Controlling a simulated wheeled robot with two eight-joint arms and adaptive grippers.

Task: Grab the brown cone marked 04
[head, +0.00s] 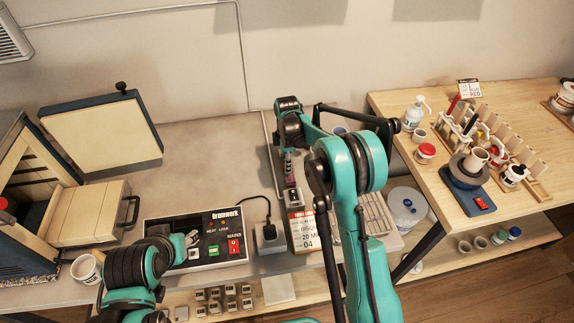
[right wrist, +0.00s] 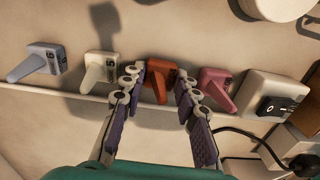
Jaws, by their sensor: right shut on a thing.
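The brown cone (right wrist: 159,84) is an orange-brown pyrometric cone on a square base, in the middle of a row in the right wrist view. My right gripper (right wrist: 160,88) is shut on it, with one finger on each side. I cannot read its number. In the head view my right gripper (head: 289,170) is at the row near the wall, and my own arm and fingers hide most of the cones. My left gripper (head: 188,245) is low over the control box, and its fingers are too unclear to judge.
A grey-blue cone (right wrist: 45,62) and a white cone (right wrist: 102,66) stand left of the brown one. A pink cone (right wrist: 216,86) stands close on the right, then a switched socket (right wrist: 270,95). A card reading 04 (head: 303,232) stands at the table front. A kiln (head: 30,190) is at left.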

